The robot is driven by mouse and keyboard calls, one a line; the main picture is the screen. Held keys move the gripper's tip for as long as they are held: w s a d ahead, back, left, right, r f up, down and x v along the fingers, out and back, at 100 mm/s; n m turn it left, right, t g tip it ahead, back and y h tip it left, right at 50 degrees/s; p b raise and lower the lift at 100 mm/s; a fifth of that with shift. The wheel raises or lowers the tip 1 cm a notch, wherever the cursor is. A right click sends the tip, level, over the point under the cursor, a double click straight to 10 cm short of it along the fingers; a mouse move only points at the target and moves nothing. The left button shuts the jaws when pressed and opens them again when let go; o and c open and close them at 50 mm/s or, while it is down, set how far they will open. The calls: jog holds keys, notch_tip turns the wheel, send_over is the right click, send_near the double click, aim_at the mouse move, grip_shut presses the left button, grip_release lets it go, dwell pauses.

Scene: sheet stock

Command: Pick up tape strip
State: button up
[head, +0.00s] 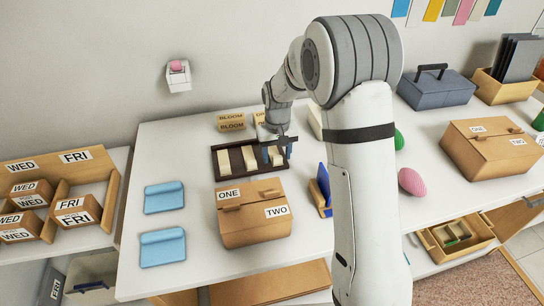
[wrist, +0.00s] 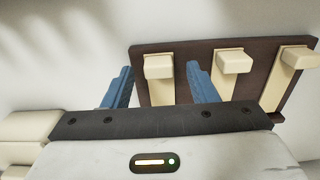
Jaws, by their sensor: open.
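A dark brown rack (head: 236,177) holds three cream strips with raised blocks at one end; I take these as the tape strips. The rack also shows in the wrist view (wrist: 195,46). My gripper (head: 277,153) is open over the rack's right end. In the wrist view, the blue fingers of my gripper (wrist: 160,70) stand either side of the nearest cream strip (wrist: 159,68). I cannot tell whether they touch it. The strip's lower end is hidden behind the gripper body. The middle cream strip (head: 249,158) and the left cream strip (head: 223,162) stand clear of the fingers.
A cardboard box (head: 252,222) labelled ONE and TWO stands in front of the rack. BLOOM blocks (head: 231,121) stand behind it. Two blue folded pieces (head: 164,197) lie left on the white table (head: 140,225). A pink ribbed object (head: 411,181) lies right of my arm.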

jog(key=shift+c, duration=0.5)
jog(key=c, duration=0.9)
jog(key=shift+c, duration=0.2)
